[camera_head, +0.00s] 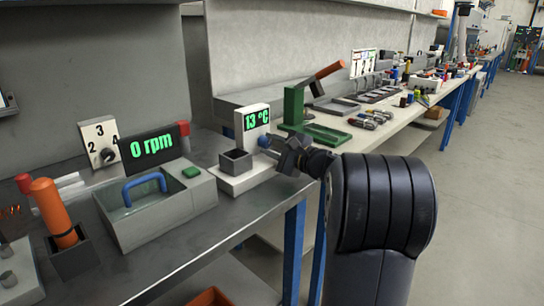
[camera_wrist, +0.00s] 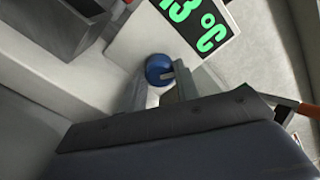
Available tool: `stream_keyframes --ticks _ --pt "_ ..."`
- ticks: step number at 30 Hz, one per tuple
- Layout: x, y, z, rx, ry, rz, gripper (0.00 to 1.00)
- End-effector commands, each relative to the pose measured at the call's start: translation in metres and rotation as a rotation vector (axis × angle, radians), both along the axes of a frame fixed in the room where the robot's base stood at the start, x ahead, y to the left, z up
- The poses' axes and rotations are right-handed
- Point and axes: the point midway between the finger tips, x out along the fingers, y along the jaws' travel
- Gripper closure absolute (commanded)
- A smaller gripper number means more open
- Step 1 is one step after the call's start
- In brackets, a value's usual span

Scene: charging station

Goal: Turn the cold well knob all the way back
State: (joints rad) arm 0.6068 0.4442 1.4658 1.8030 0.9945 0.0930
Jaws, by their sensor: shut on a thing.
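The cold well unit (camera_head: 240,178) is a pale block with a square dark-rimmed well (camera_head: 235,162) and an upright display (camera_head: 257,118) reading 13 °C in green. Its blue knob (camera_head: 264,141) sits on the front, below the display. My gripper (camera_head: 282,150) reaches in from the right and is shut on the knob. In the wrist view the blue knob (camera_wrist: 159,68) shows between my fingers (camera_wrist: 158,88), with a small pale pointer mark on it. The display (camera_wrist: 190,25) is tilted in that view. The knob's far side is hidden.
A green press (camera_head: 295,108) with an orange lever stands behind on the pale bench. The dark bench's front edge lies below my arm.

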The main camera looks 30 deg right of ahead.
Motion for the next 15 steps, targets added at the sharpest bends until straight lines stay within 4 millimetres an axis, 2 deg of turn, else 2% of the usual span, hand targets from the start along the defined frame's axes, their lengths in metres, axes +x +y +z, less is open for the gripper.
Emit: stream_keyframes --ticks 15 --pt "0.0000 0.0004 -0.0005 -0.062 -0.021 0.002 0.93"
